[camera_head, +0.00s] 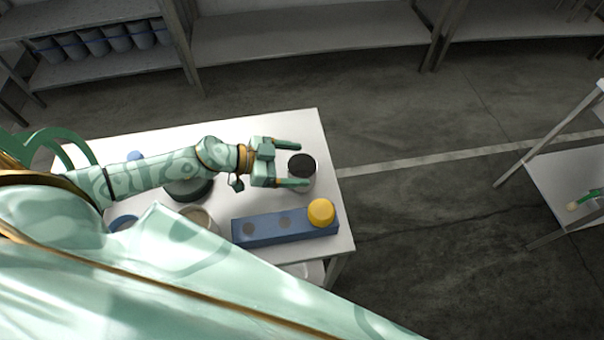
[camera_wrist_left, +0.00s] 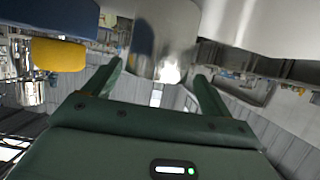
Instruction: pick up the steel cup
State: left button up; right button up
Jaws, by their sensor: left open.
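The steel cup (camera_head: 302,162) stands upright near the right edge of the white table in the head view, its round top dark. My left gripper (camera_head: 299,167) is open, with one finger on each side of the cup. In the left wrist view the cup's shiny wall (camera_wrist_left: 166,40) shows between the two open fingers (camera_wrist_left: 158,72). Whether the fingers touch it cannot be told. My right gripper is not in view.
A blue block (camera_head: 262,229) with a yellow round piece (camera_head: 321,212) lies on the white table (camera_head: 300,125) near the cup. A dark green round thing (camera_head: 187,191) and a bowl-like vessel (camera_head: 203,217) stand under and beside my left arm. Shelves (camera_head: 310,35) stand behind.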

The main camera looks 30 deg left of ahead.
aim_at(309, 166)
pick_arm(q)
jog(key=x, duration=0.4)
jog(key=shift+s+d+f+b, duration=0.1)
jog(key=shift+d+f+b, duration=0.05)
jog(key=shift+b, duration=0.15)
jog(key=shift+c, duration=0.3)
jog(key=c, duration=1)
jog(key=shift+c, duration=0.2)
